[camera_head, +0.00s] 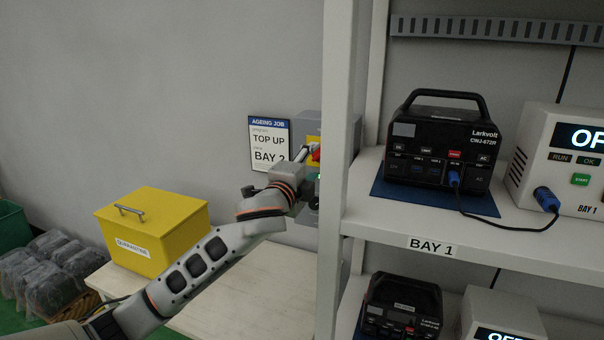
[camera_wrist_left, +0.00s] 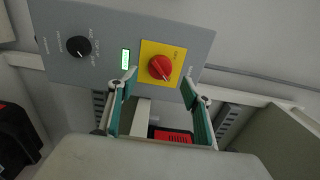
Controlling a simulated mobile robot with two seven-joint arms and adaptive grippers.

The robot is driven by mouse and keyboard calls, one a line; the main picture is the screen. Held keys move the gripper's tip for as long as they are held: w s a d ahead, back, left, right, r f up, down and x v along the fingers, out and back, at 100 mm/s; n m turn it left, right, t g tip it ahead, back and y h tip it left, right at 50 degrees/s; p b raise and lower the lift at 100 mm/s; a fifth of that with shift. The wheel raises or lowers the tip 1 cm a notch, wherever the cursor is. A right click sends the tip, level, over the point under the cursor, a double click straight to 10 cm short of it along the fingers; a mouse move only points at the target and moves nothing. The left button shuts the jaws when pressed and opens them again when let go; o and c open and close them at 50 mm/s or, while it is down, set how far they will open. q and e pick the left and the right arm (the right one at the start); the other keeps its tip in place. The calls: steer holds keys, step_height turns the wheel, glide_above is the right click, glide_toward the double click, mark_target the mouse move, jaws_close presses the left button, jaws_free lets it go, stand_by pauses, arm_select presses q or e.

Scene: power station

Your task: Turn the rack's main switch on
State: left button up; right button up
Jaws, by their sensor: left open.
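The main switch is a red rotary knob (camera_wrist_left: 160,67) on a yellow plate (camera_wrist_left: 174,50), set in a grey control box (camera_wrist_left: 110,30). In the head view the box (camera_head: 306,126) is fixed beside the rack's front post, which partly hides it; a bit of the red knob (camera_head: 315,153) shows. My left gripper (camera_head: 304,154) reaches up to the box from the left. In the wrist view its open fingers (camera_wrist_left: 160,88) point at the box, with the knob just beyond and between the tips. I cannot tell whether they touch it. My right gripper is out of view.
The box also has a black knob (camera_wrist_left: 78,46) and a lit green display (camera_wrist_left: 126,58). The rack's white post (camera_head: 340,130) stands close to my left gripper. A power unit (camera_head: 443,145) and a tester (camera_head: 570,160) reading OFF sit on the shelf. A yellow box (camera_head: 150,235) stands at left.

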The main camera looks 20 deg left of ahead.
arm_select(q)
steer(key=s, duration=0.7)
steer(key=shift+a, duration=0.15)
steer(key=shift+s, duration=0.1)
steer(key=s+d+f+n+g+h, duration=0.1)
steer(key=s+f+n+g, duration=0.2)
steer(key=f, duration=1.2)
steer(key=s+d+f+n+g+h, duration=0.15)
steer(key=s+f+n, duration=0.3)
steer(key=f, duration=1.15)
steer(key=s+a+f+n+g+y, duration=0.1)
steer(key=s+f+n, duration=0.6)
steer(key=s+f, duration=1.5)
steer(key=shift+s+a+g, duration=0.45)
steer(key=shift+s+g, duration=0.6)
steer(key=shift+s, duration=0.15)
